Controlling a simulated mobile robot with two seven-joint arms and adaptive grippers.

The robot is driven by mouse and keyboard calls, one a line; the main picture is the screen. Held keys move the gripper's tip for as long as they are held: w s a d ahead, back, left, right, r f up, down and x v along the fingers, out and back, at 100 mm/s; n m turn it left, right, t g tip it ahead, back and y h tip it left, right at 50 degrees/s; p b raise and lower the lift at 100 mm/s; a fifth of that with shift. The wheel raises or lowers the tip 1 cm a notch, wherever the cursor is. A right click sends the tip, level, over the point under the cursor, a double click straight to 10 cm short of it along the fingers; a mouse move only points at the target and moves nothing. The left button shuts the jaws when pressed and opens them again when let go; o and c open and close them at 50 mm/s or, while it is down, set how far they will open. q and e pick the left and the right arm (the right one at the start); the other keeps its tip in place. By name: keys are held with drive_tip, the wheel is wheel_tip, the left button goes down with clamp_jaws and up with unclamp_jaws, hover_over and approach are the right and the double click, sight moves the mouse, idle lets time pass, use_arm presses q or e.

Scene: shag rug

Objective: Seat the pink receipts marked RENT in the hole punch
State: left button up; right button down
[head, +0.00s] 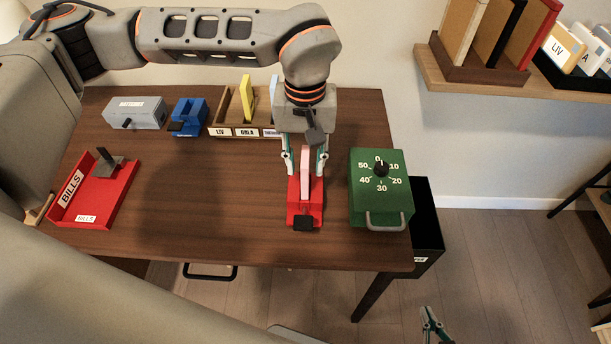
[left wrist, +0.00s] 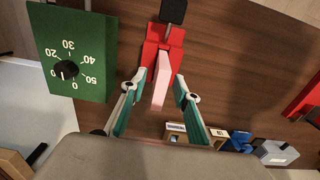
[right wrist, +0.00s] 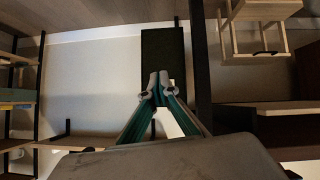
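The red hole punch (head: 292,213) stands near the table's front, with a dark lever pad at its front; it also shows in the left wrist view (left wrist: 174,36). The pink receipts (head: 306,160) stand upright at the punch's rear part and look seated in it, though the lower edge is hidden. In the left wrist view the pink receipts (left wrist: 161,85) lie between the spread fingers, with gaps on both sides. My left gripper (head: 306,172) is open around them, pointing down. The RENT mark is not readable. My right gripper (right wrist: 157,82) is shut and empty, away from the table.
A green timer box (head: 381,190) stands right of the punch. A red BILLS tray (head: 98,200) is at left. A grey box (head: 137,113), a blue punch (head: 188,117) and a wooden sorter (head: 222,120) line the back. A black bin (head: 427,222) is beyond the right edge.

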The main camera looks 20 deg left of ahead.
use_arm(q)
clamp_jaws()
drive_tip(key=shift+r, duration=0.1)
